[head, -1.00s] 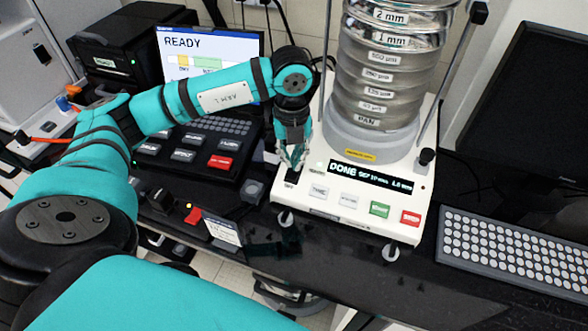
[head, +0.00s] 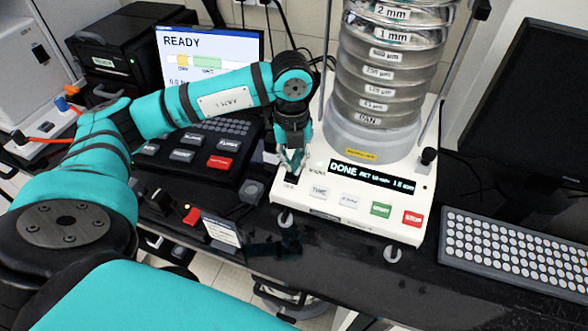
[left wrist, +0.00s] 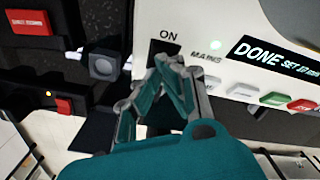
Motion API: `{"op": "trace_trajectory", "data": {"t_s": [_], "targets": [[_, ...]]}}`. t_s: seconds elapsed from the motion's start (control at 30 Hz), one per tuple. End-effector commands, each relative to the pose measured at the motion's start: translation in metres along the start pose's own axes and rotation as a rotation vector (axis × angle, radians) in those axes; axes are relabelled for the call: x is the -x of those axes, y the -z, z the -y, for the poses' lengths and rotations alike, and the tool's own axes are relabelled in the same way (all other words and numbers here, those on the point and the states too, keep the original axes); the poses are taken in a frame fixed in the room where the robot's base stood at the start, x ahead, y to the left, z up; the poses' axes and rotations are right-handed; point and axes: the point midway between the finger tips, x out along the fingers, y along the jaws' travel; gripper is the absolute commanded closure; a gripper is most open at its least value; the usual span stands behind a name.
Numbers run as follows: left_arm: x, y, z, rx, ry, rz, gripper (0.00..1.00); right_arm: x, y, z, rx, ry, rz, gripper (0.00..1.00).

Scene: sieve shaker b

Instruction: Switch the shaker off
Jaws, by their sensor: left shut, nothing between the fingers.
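The white shaker base (head: 330,204) stands on the dark bench, with a sieve stack (head: 385,75) on it. Its display (head: 372,178) is lit and reads DONE. In the left wrist view, the black mains switch (left wrist: 158,50) sits under the word ON, beside a lit green MAINS light (left wrist: 214,46). My left gripper (head: 291,167) is shut and empty, at the left end of the panel. In the left wrist view its fingertips (left wrist: 172,62) are at the switch and hide its lower part. I cannot tell whether they touch it. My right gripper is out of view.
Right of the switch are pale buttons, a green button (head: 381,209) and a red STOP button (head: 412,219). A black keypad unit (head: 190,150) with a READY screen (head: 209,48) stands to the left. A keyboard (head: 515,250) lies to the right.

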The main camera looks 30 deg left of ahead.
Motion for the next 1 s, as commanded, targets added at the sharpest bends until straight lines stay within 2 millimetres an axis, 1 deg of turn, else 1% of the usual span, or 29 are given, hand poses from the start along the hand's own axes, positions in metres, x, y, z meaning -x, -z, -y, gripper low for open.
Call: {"op": "trace_trajectory", "data": {"t_s": [1.0], "targets": [[-0.017, 0.000, -0.001, 0.000, -0.003, -0.002, 1.00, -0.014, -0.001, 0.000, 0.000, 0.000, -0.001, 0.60]]}}
